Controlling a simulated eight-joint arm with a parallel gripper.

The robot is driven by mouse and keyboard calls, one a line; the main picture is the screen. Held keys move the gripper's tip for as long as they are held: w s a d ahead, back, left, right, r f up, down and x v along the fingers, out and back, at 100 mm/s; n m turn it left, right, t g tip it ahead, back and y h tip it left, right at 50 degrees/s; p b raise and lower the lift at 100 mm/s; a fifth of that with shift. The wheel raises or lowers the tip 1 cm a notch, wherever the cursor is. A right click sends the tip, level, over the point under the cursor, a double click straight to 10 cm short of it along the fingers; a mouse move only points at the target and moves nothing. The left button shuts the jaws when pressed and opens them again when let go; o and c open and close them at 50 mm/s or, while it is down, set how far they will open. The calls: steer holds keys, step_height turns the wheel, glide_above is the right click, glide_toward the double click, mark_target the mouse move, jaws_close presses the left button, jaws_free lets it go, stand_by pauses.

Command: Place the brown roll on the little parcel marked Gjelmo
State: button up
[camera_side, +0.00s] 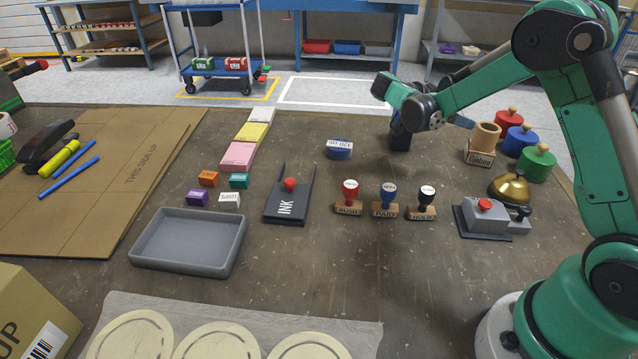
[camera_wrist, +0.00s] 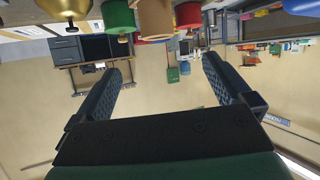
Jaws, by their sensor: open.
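The brown roll (camera_side: 485,142) stands upright on top of the little parcel marked Gjelmo (camera_side: 480,158), at the right of the table in the side view. I see no gap between them. My gripper (camera_side: 399,143) is well to the left of both, apart from them. In the wrist view my gripper (camera_wrist: 165,72) has its fingers spread wide, with nothing between them. A brown cylinder that looks like the roll (camera_wrist: 155,19) shows at the top edge there. The parcel's label cannot be made out in that view.
Red (camera_side: 507,121), blue (camera_side: 519,138) and green (camera_side: 537,164) knobbed pots stand close behind and right of the parcel. A brass bell (camera_side: 509,187) is in front. Bare table separates the gripper and parcel.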

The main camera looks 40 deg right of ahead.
steer(key=s+a+r+n+t+y, duration=0.1)
steer(key=s+a+n+t+y, duration=0.1)
steer(key=a+n+t+y, duration=0.2)
steer(key=s+a+r+n+t+y, duration=0.1)
steer(key=a+n+t+y, duration=0.3)
steer(key=a+n, duration=0.6)
steer(key=s+a+r+n+t+y, duration=0.1)
steer(key=s+a+n+t+y, duration=0.2)
steer(key=a+n, duration=0.4)
steer(key=shift+s+a+t+y, duration=0.4)
steer(key=shift+a+y, duration=0.3)
steer(key=shift+a, duration=0.5)
